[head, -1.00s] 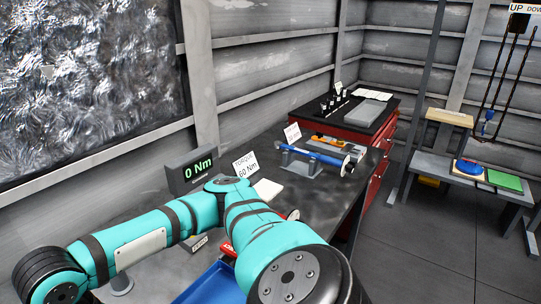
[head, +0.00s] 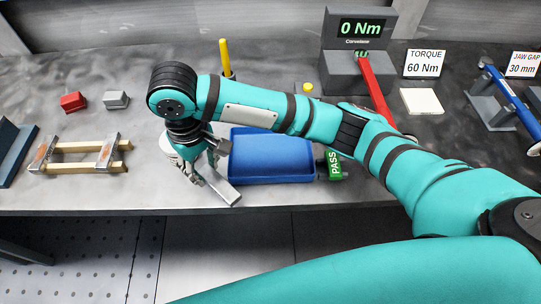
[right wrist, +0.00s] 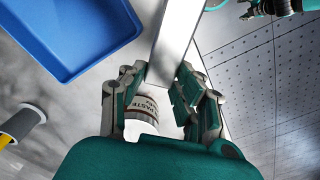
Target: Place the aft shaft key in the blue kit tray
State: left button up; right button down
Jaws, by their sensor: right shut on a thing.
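A grey metal bar, the shaft key (head: 224,190), is in the jaws of my right gripper (head: 203,168), just left of the blue kit tray (head: 272,178) near the table's front edge. In the right wrist view the fingers (right wrist: 160,95) are closed on the bar (right wrist: 176,38), and the tray (right wrist: 75,62) lies to its upper left. The bar is outside the tray. The visible part of the tray floor is empty; my arm hides its back. A teal gripper part, likely my left gripper (right wrist: 268,8), shows cut off at the top right of that view.
A white paste jar (right wrist: 141,108) stands close beside the right fingers. A green PASS tag (head: 334,164) is right of the tray. A wooden-railed stand (head: 78,157) and red and grey blocks (head: 73,101) are at left. A yellow-handled tool (head: 225,58) stands behind.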

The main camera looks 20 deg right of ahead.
jog(key=shift+w+a, duration=0.1)
jog(key=shift+a, duration=0.15)
jog(key=p, duration=0.3)
send_over(257, 146)
jog(key=shift+s+a+f, duration=0.25)
jog(key=shift+a+f, duration=0.1)
jog(key=shift+f, duration=0.3)
jog(key=shift+w+d, duration=0.15)
jog(key=shift+d, duration=0.15)
jog(key=shift+d+f, duration=0.1)
jog(key=shift+f, duration=0.1)
pick_arm(q)
jog(key=shift+s+d+r+p, duration=0.15)
jog(key=shift+r+p, duration=0.05)
jog(key=shift+r, duration=0.45)
jog(key=shift+s+d+r+p, duration=0.15)
jog(key=shift+s+r, duration=0.05)
jog(key=shift+r, duration=0.5)
jog(key=shift+s+d+r+p, duration=0.15)
jog(key=shift+r+p, duration=0.05)
jog(key=shift+r, duration=0.45)
pick_arm(e)
jog(key=shift+f, duration=1.65)
jog(key=c, duration=1)
grip_release()
jog(key=shift+f, duration=0.15)
jog(key=shift+o, duration=0.2)
